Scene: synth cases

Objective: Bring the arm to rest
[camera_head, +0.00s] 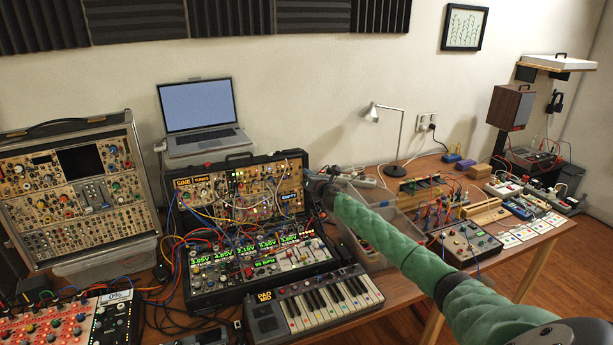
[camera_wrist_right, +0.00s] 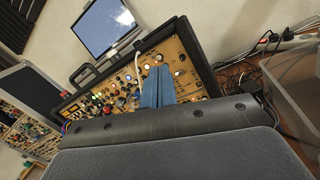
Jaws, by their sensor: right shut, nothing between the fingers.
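My right arm, in a green sleeve, reaches in from the lower right of the head view. Its gripper (camera_head: 314,180) is at the right edge of the open synth case (camera_head: 223,211), which has patch cables and lit displays. In the right wrist view the two blue fingers (camera_wrist_right: 158,86) are together with nothing between them, in front of the case's tan panel (camera_wrist_right: 128,92). I cannot tell whether they touch the panel. My left gripper is not in view.
A laptop (camera_head: 197,104) stands behind the case and a small keyboard (camera_head: 318,300) lies in front. A clear plastic bin (camera_head: 405,196) is beside the right arm. A larger synth case (camera_head: 78,190) stands at left. A desk lamp (camera_head: 399,140) and small modules crowd the right.

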